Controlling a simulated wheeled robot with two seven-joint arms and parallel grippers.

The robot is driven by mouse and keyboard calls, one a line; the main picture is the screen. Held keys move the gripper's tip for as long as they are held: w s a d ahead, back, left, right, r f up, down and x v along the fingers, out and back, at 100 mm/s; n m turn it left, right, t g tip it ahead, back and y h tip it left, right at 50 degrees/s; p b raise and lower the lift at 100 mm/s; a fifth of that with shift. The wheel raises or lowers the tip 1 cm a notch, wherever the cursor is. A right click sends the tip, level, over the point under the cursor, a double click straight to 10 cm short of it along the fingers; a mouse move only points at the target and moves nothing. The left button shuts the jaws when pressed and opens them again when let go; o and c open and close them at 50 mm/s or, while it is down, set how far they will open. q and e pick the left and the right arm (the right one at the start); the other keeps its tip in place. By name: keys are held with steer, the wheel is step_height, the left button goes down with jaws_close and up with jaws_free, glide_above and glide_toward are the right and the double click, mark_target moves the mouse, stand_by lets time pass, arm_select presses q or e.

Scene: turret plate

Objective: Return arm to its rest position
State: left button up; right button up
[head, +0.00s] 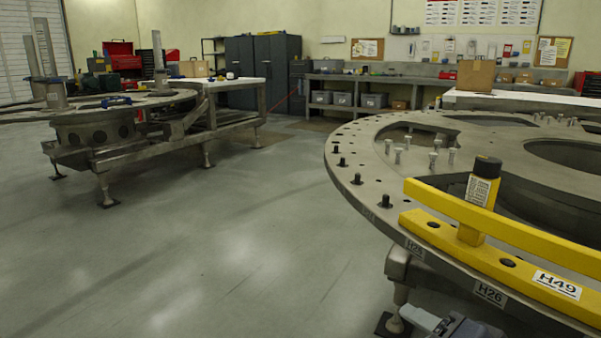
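A small piece of what looks like my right gripper (430,321) shows at the bottom edge, right of centre, below the rim of the large round turret plate (352,150). Most of it is cut off by the frame, so I cannot tell whether its fingers are open or hold anything. My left gripper and arm are not in view. A yellow bar fixture (520,265) labelled H49 lies along the plate's near edge.
Several black pins and silver bolts stand on the plate. Labels H24 and H26 are on its rim. A second round plate on a steel stand (110,110) is at the left. A workbench (400,95) and dark cabinets (262,70) line the back. The grey floor between is clear.

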steer(key=s+d+f+n+g, duration=0.3)
steer(key=s+f+n+g, duration=0.35)
steer(key=s+f, duration=0.6)
step_height(320, 180, up, 32)
steer(key=w+p, duration=0.1)
steer(key=p, duration=3.2)
steer(key=shift+a+f+g+h+p, duration=0.15)
steer(key=shift+f+g+h+p, duration=0.15)
steer(key=shift+g+h, duration=0.1)
steer(key=shift+w, duration=0.1)
